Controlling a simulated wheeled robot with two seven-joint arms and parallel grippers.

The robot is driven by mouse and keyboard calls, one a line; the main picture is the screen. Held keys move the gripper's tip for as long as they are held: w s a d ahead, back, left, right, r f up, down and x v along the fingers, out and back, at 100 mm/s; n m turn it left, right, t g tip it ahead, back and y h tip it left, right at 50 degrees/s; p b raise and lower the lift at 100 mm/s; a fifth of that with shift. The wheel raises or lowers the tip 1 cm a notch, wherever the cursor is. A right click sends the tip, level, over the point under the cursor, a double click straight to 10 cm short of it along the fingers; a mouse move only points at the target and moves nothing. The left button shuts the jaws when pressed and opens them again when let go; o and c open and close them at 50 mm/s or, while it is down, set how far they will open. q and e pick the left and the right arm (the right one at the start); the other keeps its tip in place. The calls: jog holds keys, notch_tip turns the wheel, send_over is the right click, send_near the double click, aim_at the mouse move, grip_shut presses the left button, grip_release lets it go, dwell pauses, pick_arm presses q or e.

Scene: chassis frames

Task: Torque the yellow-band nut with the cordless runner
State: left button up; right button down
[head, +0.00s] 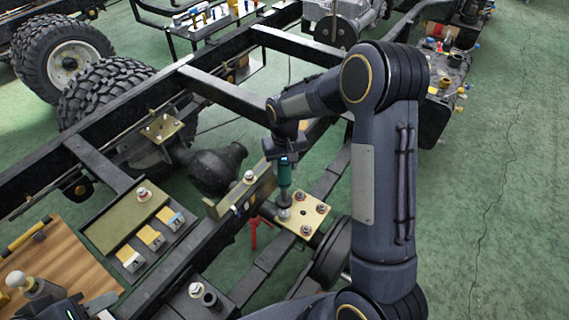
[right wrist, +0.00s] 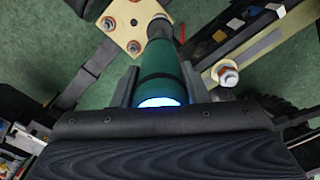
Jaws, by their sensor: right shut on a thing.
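The green cordless runner (head: 285,182) is held upright, socket end down, in my right gripper (head: 283,158). In the right wrist view the runner (right wrist: 165,70) lies between the two fingers of the gripper (right wrist: 160,88), with a lit blue-white ring at its near end. The socket end is at the left corner of a pale square plate (head: 304,214) on the chassis and covers that corner. Several nuts with reddish marks (head: 321,209) show on the other corners. I cannot make out a yellow band on them. My left gripper (head: 70,308) is partly in view at the lower left; its jaws are unclear.
A banded white nut (head: 249,177) stands on the rail beside the plate. A tray (head: 125,215) with another nut and yellow-white blocks lies left of it. A wooden board (head: 70,250) is at lower left. Black chassis rails and a tyre (head: 100,90) surround; the right floor is clear.

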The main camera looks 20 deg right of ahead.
dwell(0.5)
jog(key=shift+r+p, duration=1.1)
jog(key=shift+r, duration=0.45)
jog(key=shift+r+p, duration=1.8)
jog(key=shift+r, duration=0.7)
